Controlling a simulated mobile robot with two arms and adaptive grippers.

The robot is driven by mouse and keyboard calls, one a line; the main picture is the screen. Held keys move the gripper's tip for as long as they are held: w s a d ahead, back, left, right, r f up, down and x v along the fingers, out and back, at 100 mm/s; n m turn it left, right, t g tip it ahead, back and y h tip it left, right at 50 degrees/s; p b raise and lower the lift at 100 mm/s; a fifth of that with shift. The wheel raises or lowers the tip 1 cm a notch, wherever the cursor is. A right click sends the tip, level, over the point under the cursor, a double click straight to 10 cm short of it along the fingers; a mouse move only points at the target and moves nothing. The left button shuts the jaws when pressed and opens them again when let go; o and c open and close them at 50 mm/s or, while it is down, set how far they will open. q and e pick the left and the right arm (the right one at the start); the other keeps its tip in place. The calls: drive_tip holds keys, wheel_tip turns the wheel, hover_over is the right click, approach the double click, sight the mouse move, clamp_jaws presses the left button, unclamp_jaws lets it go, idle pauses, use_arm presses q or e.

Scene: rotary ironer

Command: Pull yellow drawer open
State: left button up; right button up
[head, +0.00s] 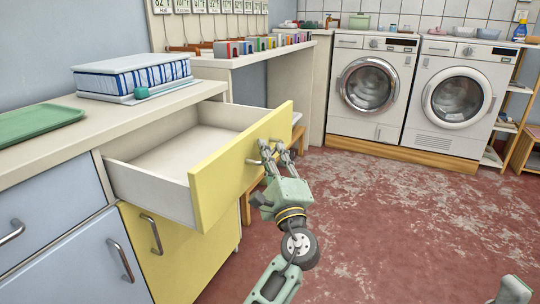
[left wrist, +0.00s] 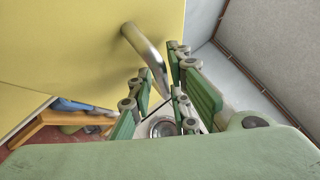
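The yellow drawer (head: 240,165) is pulled well out of the counter, and its pale, empty inside shows in the head view. Its yellow front also fills the upper left of the left wrist view (left wrist: 60,50). The metal bar handle (left wrist: 145,48) runs from the front down between the fingers of my left gripper (left wrist: 159,68). The fingers close around the handle with little gap beside it. In the head view my left gripper (head: 275,149) is at the drawer front's outer face, covering most of the handle.
A yellow cupboard door (head: 175,250) with its own handle is below the drawer, with blue doors (head: 75,262) to the left. A green tray (head: 38,122) and blue-white stack (head: 132,78) lie on the counter. Washing machines (head: 368,85) stand behind. The floor at right is clear.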

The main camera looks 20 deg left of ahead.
use_arm(q)
drive_tip(key=shift+d, duration=0.1)
drive_tip(key=v, duration=1.2)
